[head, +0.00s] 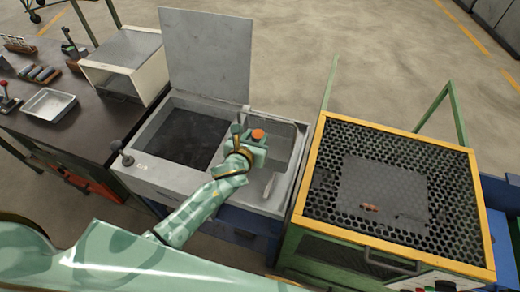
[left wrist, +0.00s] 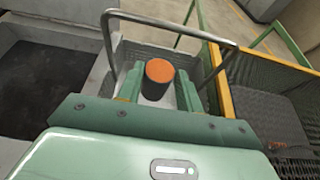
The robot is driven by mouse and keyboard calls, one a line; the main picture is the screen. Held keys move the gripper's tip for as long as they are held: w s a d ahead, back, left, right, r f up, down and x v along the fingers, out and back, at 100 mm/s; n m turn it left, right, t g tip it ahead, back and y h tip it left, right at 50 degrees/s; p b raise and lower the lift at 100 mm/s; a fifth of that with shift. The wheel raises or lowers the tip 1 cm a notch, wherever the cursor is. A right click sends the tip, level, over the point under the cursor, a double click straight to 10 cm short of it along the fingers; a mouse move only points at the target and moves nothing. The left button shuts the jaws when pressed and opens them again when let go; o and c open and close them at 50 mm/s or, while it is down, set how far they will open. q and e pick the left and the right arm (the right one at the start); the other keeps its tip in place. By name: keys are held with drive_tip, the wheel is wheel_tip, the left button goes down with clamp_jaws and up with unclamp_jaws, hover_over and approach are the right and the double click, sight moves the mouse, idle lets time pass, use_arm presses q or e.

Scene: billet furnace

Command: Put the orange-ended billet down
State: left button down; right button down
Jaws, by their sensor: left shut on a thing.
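The orange-ended billet (head: 258,134) is a short dark cylinder with an orange end face turned up. My left gripper (head: 254,145) is shut on it, over the light grey right-hand compartment (head: 284,141) of the grey tank unit. In the left wrist view the billet (left wrist: 159,80) stands between the two green fingers, its orange end toward the camera. A bent metal bar (left wrist: 170,25) passes beyond it there. The billet's lower end is hidden, so I cannot tell whether it touches anything. My right gripper is not in view.
A yellow-framed perforated top (head: 335,140) with a grey plate (head: 382,190) stands at the right. The tank's raised lid (head: 207,50) is behind its dark left compartment (head: 188,136). A dark bench (head: 95,130) at the left holds a metal tray (head: 48,105) and an open box (head: 125,62).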

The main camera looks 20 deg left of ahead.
use_arm(q)
drive_tip(key=shift+w+d+f, duration=0.3)
drive_tip(key=shift+d+f, duration=0.1)
drive_tip(key=shift+f, duration=0.1)
drive_tip(key=f, duration=0.1)
drive_tip(key=f+b, duration=0.2)
drive_tip(key=shift+w+d+f, duration=0.1)
drive_tip(key=shift+d+f, duration=0.15)
drive_tip(key=shift+f+b, duration=0.5)
drive_tip(key=shift+f, duration=0.15)
drive_tip(key=c, duration=0.9)
unclamp_jaws()
drive_tip(key=shift+c, duration=0.2)
